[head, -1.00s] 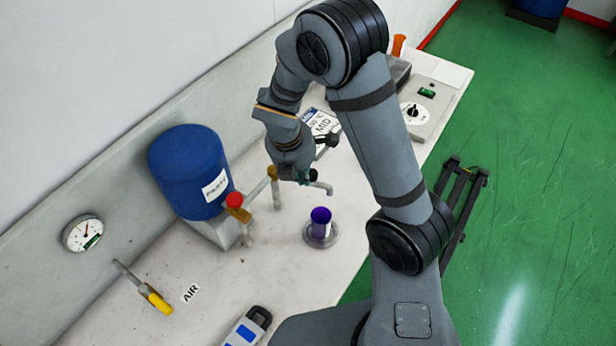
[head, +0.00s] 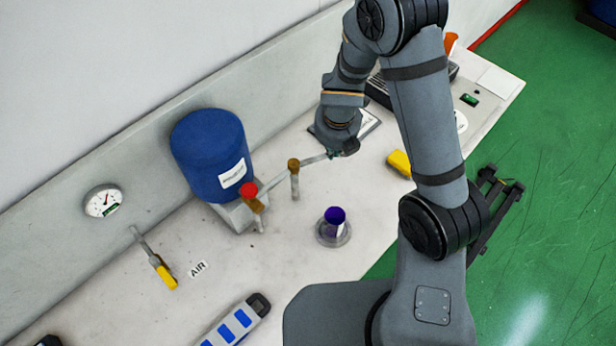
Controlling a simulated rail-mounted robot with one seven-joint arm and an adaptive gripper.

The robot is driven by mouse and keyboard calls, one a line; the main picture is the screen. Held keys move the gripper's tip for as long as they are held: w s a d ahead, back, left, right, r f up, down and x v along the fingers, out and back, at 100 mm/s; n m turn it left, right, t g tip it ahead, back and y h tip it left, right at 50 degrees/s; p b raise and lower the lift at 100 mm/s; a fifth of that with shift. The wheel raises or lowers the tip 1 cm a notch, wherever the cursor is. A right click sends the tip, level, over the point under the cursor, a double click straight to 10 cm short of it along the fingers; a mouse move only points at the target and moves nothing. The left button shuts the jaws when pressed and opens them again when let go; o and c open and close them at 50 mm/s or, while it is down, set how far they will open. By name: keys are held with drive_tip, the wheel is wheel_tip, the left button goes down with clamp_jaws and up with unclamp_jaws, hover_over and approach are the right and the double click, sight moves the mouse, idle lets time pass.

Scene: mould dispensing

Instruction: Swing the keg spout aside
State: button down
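The keg (head: 207,150) is a blue drum on a grey stand at the back left of the bench. Its spout (head: 276,178) is a jointed grey pipe running right from a valve with a red knob (head: 250,189). A brass joint (head: 293,164) sits partway along, with a short pipe hanging below it. The spout's outer part reaches my gripper (head: 344,150), which hides its end. A purple-topped cup (head: 336,218) stands on a round grey base (head: 322,238), in front of the spout's end and clear of it. My gripper's fingers are small and partly hidden; I cannot tell if they grip the pipe.
A yellow block (head: 399,163) lies right of my gripper. A flat panel (head: 370,124) lies behind it. A blue-and-white device (head: 236,322), a yellow-handled air nozzle (head: 163,272) and a gauge (head: 103,201) are on the left. The bench around the cup is clear.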

drive_tip(key=shift+w+a, duration=0.1)
drive_tip(key=shift+w, duration=0.45)
idle(0.4)
drive_tip(key=s+r+p, duration=0.5)
drive_tip(key=s+r, duration=0.1)
drive_tip(key=r, duration=0.4)
drive_tip(key=shift+s+p, duration=0.2)
drive_tip(key=shift+p, duration=0.1)
drive_tip(key=shift+f, duration=0.15)
